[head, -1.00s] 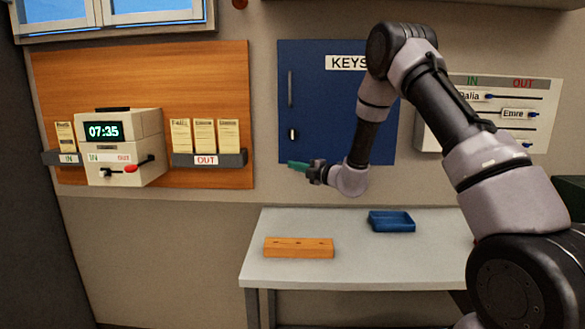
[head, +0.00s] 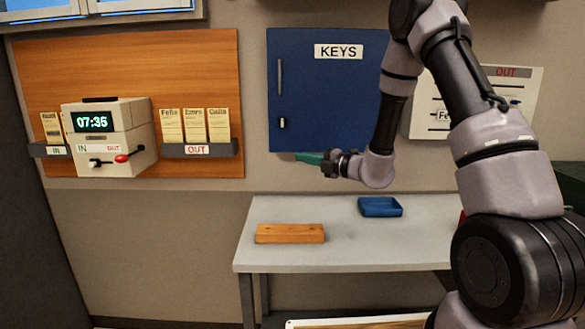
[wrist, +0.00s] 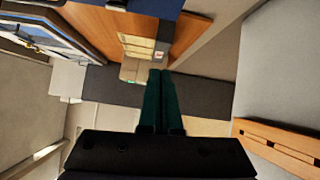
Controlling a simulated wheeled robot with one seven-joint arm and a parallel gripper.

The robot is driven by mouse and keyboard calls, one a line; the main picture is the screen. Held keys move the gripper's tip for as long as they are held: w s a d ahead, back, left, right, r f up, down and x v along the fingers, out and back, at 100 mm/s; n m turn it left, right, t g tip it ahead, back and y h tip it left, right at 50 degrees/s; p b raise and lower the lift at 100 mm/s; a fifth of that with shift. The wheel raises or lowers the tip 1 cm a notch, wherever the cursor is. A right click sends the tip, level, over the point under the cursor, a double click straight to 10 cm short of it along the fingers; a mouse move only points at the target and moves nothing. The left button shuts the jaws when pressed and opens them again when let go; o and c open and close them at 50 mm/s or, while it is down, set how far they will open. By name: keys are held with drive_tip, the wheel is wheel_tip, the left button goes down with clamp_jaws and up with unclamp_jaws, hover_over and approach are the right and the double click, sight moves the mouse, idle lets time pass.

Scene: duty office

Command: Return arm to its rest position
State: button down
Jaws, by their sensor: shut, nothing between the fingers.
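My arm is raised and bent on the right of the head view. My gripper (head: 308,159) has green fingers and points left, just below the blue key cabinet and above the table. In the wrist view the two green fingers of my gripper (wrist: 159,88) lie side by side, shut with nothing between them. The elbow of my arm reaches the top edge of the head view.
The grey table (head: 345,250) carries a wooden block (head: 290,234) and a blue tray (head: 380,207). The KEYS cabinet (head: 325,100) hangs behind. A time clock (head: 108,135) and card racks are on the left. An IN/OUT board (head: 520,95) is partly hidden by my arm.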

drive_tip(key=s+r+n+g+h, duration=0.1)
drive_tip(key=s+r+n+g, duration=0.3)
drive_tip(key=s+r+n, duration=0.5)
drive_tip(key=s+r+n+g+h, duration=0.1)
drive_tip(key=s+r+n+g, duration=0.35)
drive_tip(key=s+n, duration=0.7)
drive_tip(key=s+d+r+n+t+h, duration=0.2)
drive_tip(key=s+d+n+h, duration=0.3)
drive_tip(key=d+n, duration=0.3)
drive_tip(key=s+d+r+n+t+h, duration=0.2)
drive_tip(key=s+d+n+h, duration=0.3)
drive_tip(key=d+n, duration=0.4)
drive_tip(key=shift+s+d+r+t, duration=0.2)
drive_tip(key=shift+s+d+t, duration=0.45)
drive_tip(key=shift+d, duration=0.2)
